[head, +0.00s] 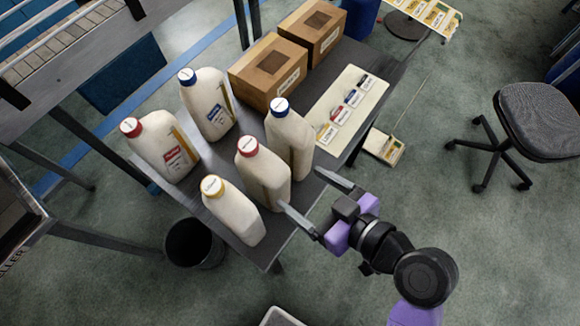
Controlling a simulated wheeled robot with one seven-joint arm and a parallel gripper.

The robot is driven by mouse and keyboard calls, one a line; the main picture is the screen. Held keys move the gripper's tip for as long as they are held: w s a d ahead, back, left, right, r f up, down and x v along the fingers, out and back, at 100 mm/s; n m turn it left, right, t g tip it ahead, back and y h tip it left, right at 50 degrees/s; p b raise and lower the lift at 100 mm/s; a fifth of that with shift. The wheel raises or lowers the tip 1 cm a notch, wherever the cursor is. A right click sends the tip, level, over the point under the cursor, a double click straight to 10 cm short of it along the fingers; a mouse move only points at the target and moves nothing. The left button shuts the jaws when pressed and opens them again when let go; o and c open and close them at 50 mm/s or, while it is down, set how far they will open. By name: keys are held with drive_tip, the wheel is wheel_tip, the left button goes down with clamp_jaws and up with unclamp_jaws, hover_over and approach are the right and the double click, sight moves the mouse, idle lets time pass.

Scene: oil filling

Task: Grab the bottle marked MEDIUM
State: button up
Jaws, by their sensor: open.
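Several white jugs stand upright on the dark table. The front red-capped bottle (264,178) is in the middle, between a yellow-capped bottle (235,213) at front left and a blue-capped bottle (290,143) at right. Another red-capped bottle (160,150) with a red label and a blue-capped bottle (207,104) with a blue label stand further back. The word MEDIUM is too small to read surely on any of them. My gripper (301,189) is open and empty, its fingertips near the front red-capped bottle's right side. I cannot tell whether they touch anything.
A chart card (348,91) with coloured labels lies on the table (222,235) beside two cardboard boxes (270,71). A black bin (193,243) stands on the floor at left. A stool (540,120) stands at right. Floor between the stool and table is mostly clear.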

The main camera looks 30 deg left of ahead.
sight(282, 179)
drive_tip(key=a+r+n+g, duration=0.1)
drive_tip(key=s+a+r+n+g, duration=0.1)
drive_tip(key=a, duration=0.1)
drive_tip(key=shift+a+r+y, duration=0.1)
drive_tip(key=shift+r+y, duration=0.15)
drive_tip(key=shift+y, duration=0.15)
drive_tip(key=shift+w+a+f+n, duration=0.1)
drive_tip(key=shift+a+f+n, duration=0.1)
drive_tip(key=shift+a, duration=0.4)
drive_tip(key=shift+a+f+n, duration=0.1)
drive_tip(key=shift+a+f, duration=0.05)
drive_tip(key=shift+a, duration=0.4)
drive_tip(key=p+x, duration=0.2)
drive_tip(key=x, duration=0.2)
drive_tip(key=shift+w+a, duration=0.1)
drive_tip(key=shift+a+f, duration=0.35)
drive_tip(key=shift+a, duration=0.05)
clamp_jaws()
drive_tip(key=shift+w+r, duration=0.1)
drive_tip(key=shift+r, duration=0.1)
